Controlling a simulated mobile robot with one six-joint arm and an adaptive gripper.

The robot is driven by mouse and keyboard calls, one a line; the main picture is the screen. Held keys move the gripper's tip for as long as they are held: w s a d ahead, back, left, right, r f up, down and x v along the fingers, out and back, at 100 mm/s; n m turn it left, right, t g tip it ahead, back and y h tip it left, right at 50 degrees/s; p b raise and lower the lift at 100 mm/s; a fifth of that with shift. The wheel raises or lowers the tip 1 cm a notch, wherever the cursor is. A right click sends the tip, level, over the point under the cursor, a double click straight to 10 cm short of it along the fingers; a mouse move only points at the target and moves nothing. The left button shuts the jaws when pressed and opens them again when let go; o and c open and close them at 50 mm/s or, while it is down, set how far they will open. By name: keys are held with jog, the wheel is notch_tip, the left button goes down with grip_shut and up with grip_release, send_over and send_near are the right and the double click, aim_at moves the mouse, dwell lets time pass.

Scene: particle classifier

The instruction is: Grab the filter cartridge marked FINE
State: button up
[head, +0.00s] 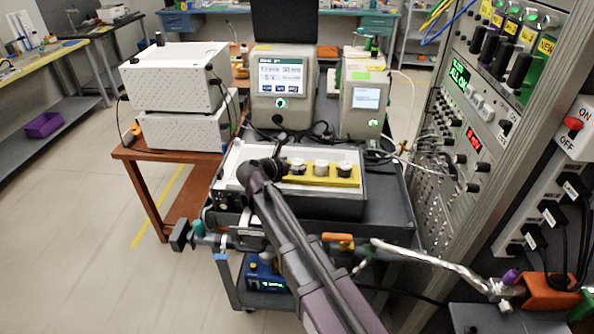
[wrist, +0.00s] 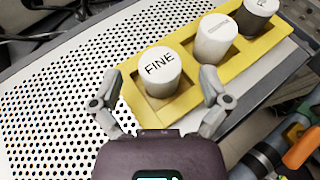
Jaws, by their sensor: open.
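The white cylindrical filter cartridge marked FINE (wrist: 161,74) stands upright in the left end pocket of a yellow holder (wrist: 187,103). My gripper (wrist: 159,78) is open, with one finger on each side of the FINE cartridge in the wrist view. The right finger is near the gap towards the middle cartridge. I see no clear contact. In the head view my gripper (head: 279,163) is at the left end of the yellow holder (head: 322,182).
The holder sits on a white perforated plate (wrist: 50,105) on a grey cart (head: 390,207). Instruments with screens (head: 282,85) stand behind it. A rack of panels and cables (head: 480,130) rises at the right. The plate left of the holder is clear.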

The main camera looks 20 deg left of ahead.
jog(key=shift+x, duration=1.1)
jog(key=c, duration=1.3)
